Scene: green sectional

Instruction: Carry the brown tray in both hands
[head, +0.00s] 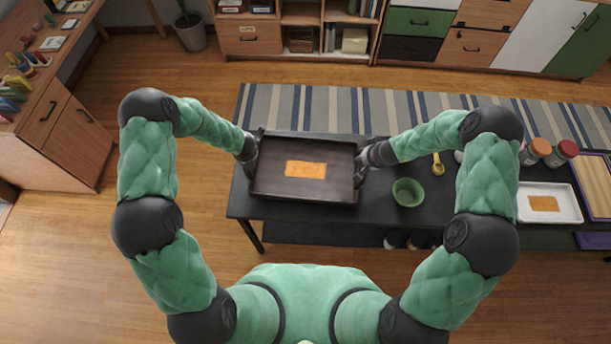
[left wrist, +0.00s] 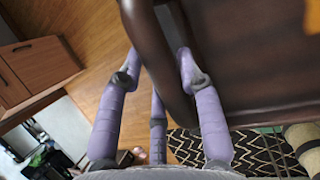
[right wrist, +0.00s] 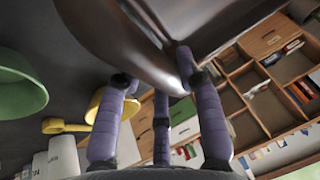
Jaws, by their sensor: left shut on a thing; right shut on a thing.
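The brown tray (head: 272,187) is a dark rectangular tray with raised walls, in the middle of the head view. An orange rectangle (head: 305,169) lies flat on its floor. My left gripper (head: 249,160) is shut on the tray's left wall. In the left wrist view its purple fingers (left wrist: 178,75) lie on both sides of the tray's rim (left wrist: 150,45). My right gripper (head: 358,163) is shut on the tray's right wall. The right wrist view shows its fingers (right wrist: 160,75) at the rim (right wrist: 125,45). The tray looks roughly level. Its height over the table cannot be told.
A black table (head: 425,218) lies below and right of the tray. On it are a green bowl (head: 408,192), a yellow spoon (head: 438,166), a white tray (head: 562,214) with an orange rectangle, and jars (head: 538,150). Wooden floor (head: 180,205) is clear at left.

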